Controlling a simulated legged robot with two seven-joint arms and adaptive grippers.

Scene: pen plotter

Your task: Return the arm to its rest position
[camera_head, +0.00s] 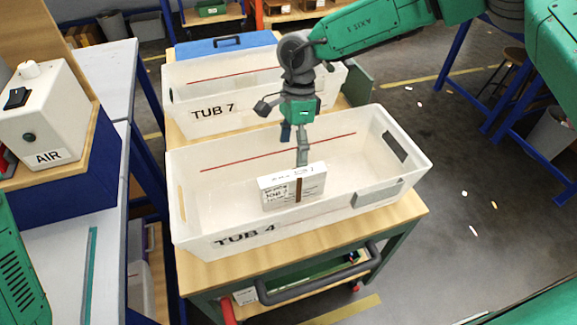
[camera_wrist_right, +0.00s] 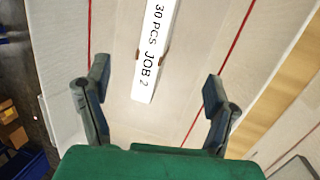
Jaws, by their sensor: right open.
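My right arm (camera_head: 375,27) is green and reaches in from the upper right in the head view. My right gripper (camera_head: 294,145) hangs over the white tub marked TUB 4 (camera_head: 210,225). In the wrist view the right gripper (camera_wrist_right: 152,95) has its two fingers wide apart with nothing between the tips. A small white box with printed text and a brown strip (camera_head: 280,196) stands inside TUB 4, below and in front of the gripper. Its top edge reads "30 PCS JOB 2" in the wrist view (camera_wrist_right: 156,50). The left gripper does not show.
TUB 4 sits on a wooden-topped cart (camera_head: 400,215) with a dark handle (camera_head: 320,275). A second tub, TUB 7 (camera_head: 185,93), and a blue case (camera_head: 225,43) stand behind it. A box marked AIR (camera_head: 45,115) is at left. Open floor lies at right.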

